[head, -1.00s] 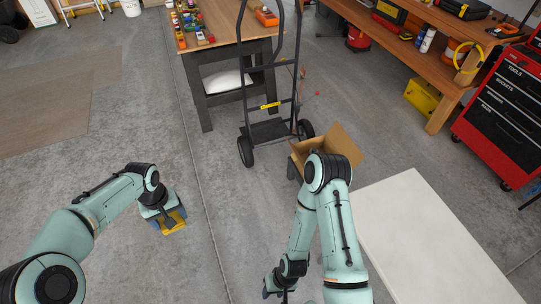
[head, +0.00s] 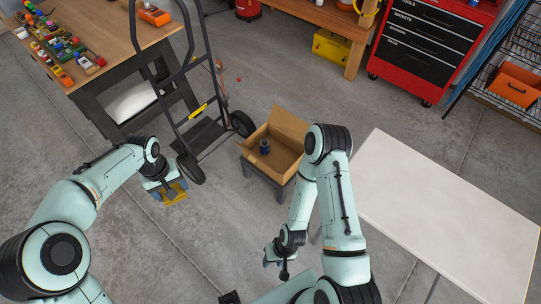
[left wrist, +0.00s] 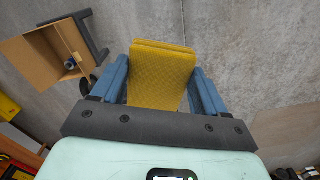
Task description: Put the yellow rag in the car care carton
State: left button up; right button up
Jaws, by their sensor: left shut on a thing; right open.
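The yellow rag (left wrist: 160,75) is folded and sits between the blue fingers of my left gripper in the left wrist view. In the head view my left gripper (head: 170,190) is shut on the rag (head: 174,192), above the floor and left of the carton. The open cardboard carton (head: 285,157) stands on a small grey stand, with a dark can (head: 264,146) inside. The carton also shows at the upper left of the left wrist view (left wrist: 35,65). My right gripper (head: 276,256) is open, low in front of the carton; its fingertips are small here.
A hand truck (head: 190,105) stands just left of the carton, behind my left gripper. A white table (head: 450,205) is at right. A workbench (head: 120,40) with small toys is at upper left.

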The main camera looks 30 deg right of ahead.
aim_at(284, 165)
jog(key=i+z, duration=0.2)
jog(key=z, duration=0.3)
jog(key=i+j+z, duration=0.15)
jog(key=z, duration=0.35)
jog(key=i+j+z, duration=0.15)
jog(key=z, duration=0.3)
jog(key=i+j+z, duration=0.1)
jog(key=j+z, duration=0.15)
jog(key=z, duration=0.25)
jog(key=j+z, duration=0.25)
jog(key=z, duration=0.25)
jog(key=i+j+z, duration=0.15)
jog(key=j+z, duration=0.25)
jog(key=i+j+z, duration=0.1)
jog(key=j+z, duration=0.7)
jog(key=i+j, duration=0.05)
jog(key=j, duration=0.1)
